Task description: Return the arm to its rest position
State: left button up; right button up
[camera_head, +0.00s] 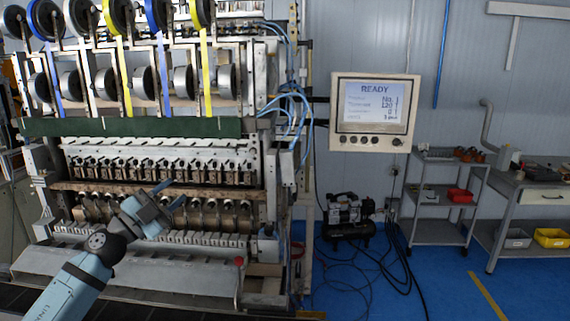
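My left arm comes in from the lower left, and its gripper (176,193) is in front of the middle of the coil winder (150,150). The two fingers point to the right and stand apart, with nothing seen between them. The gripper overlaps the row of winding heads in the picture; I cannot tell whether it touches them. My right arm and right gripper are not in view.
A control screen (375,108) reading READY hangs right of the machine. A red knob (239,261) stands at its front edge. A compressor (348,215), a grey cart (440,196) and a workbench (530,185) stand to the right. Blue floor (420,290) is open there, with cables across it.

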pick_arm(q)
jog(key=s+d+f+n+y+p, duration=0.15)
jog(key=s+f+n+y, duration=0.5)
jog(key=f, duration=0.75)
jog(key=s+d+f+n+y+p, duration=0.15)
jog(key=s+f+n+y, duration=0.4)
jog(key=s+f, duration=0.75)
jog(key=s+d+f+n+g+p, duration=0.1)
jog(key=s+f+n+g, duration=0.4)
jog(key=s+f, duration=0.9)
jog(key=s+d, duration=0.1)
jog(key=s, duration=0.3)
jog(key=shift+f+g+p, duration=0.3)
jog(key=shift+g+p, duration=0.05)
jog(key=shift+g, duration=0.05)
jog(key=shift+d, duration=0.1)
